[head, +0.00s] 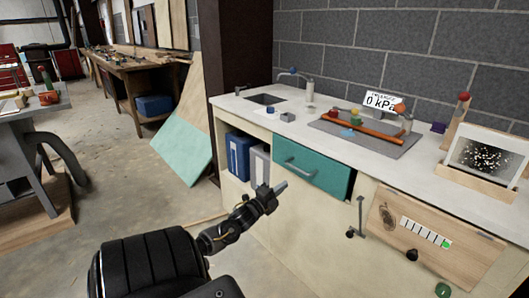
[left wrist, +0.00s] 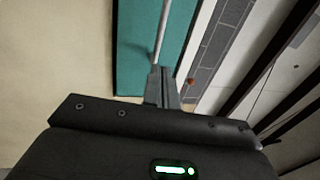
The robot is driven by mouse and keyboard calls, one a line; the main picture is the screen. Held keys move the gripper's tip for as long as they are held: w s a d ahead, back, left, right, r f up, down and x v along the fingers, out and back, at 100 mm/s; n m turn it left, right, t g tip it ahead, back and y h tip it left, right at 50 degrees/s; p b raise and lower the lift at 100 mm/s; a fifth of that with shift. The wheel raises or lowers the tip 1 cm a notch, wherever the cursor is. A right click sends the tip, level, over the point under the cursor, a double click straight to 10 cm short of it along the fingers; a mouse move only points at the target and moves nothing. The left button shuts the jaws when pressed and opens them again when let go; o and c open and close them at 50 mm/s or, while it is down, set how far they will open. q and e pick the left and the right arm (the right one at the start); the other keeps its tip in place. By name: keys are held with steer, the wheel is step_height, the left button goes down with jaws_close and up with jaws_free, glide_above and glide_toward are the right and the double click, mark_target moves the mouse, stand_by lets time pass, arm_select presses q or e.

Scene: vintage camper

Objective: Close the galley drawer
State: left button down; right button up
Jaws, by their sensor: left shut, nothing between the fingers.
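The galley drawer has a teal front (head: 308,176) with a grey bar handle (head: 300,168), below the white counter. A dark gap shows at its right edge, so the front appears to stand out a little from the cabinet. My left gripper (head: 280,187) is shut and empty, in front of the drawer's lower left part. In the left wrist view, the shut fingers (left wrist: 161,84) point at the teal front (left wrist: 133,60), and the handle bar (left wrist: 163,30) runs up from near their tips. I cannot tell whether they touch. My right gripper is not in view.
The white counter (head: 240,108) carries a sink, a faucet and a grey mat (head: 390,143) with a red rod. Blue and pale binders (head: 238,155) stand in an open cubby left of the drawer. A wooden panel (head: 430,228) is at right.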

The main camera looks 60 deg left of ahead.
arm_select(q)
steer(key=v, duration=0.6)
steer(key=shift+d+f, duration=0.3)
steer(key=shift+f, duration=0.05)
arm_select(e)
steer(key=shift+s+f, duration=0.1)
